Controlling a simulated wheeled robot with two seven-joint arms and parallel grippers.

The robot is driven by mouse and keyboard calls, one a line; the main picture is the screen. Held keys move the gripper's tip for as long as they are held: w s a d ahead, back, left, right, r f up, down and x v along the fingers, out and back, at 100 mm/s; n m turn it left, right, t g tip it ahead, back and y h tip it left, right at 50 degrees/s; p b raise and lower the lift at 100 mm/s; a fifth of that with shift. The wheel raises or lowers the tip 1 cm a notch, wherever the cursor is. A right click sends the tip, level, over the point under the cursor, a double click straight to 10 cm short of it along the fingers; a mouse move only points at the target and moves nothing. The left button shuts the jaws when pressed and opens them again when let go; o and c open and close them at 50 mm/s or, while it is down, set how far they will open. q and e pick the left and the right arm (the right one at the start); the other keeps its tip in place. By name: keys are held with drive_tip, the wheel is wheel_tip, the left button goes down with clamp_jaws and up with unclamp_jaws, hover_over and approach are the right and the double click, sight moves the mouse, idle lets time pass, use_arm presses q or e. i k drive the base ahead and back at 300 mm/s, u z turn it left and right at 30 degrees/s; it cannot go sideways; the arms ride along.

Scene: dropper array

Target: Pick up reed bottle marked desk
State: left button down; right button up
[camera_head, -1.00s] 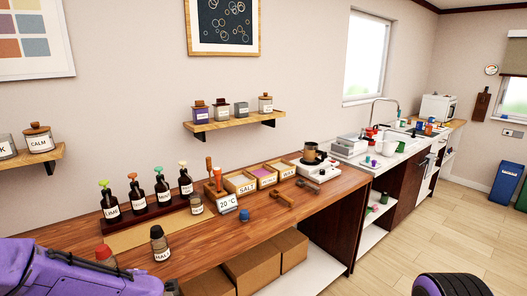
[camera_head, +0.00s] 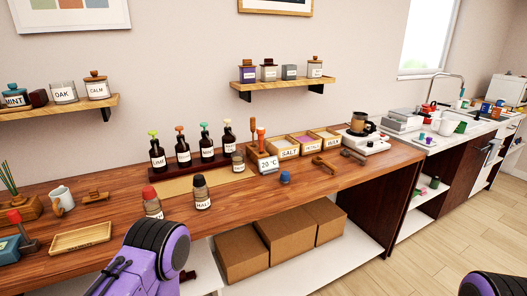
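At the left edge of the bench, thin green reeds (camera_head: 9,179) rise behind or from a wooden box (camera_head: 22,210). I cannot make out a bottle under them or a label reading desk. My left arm shows as a purple link with a black joint at the bottom, in front of the bench; its gripper is not in view. Only a small part of my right arm shows at the bottom right corner, and its gripper is not in view.
Near the reeds stand a white mug (camera_head: 61,198), a wooden tray (camera_head: 81,238) and a red-handled stamp (camera_head: 20,228). Two capped bottles, one marked MALT (camera_head: 201,192), stand near the front edge.

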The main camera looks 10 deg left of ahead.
sight(238, 166)
drive_tip(key=u, duration=1.3)
drive_tip(key=i, duration=0.35)
drive_tip(key=z, duration=1.2)
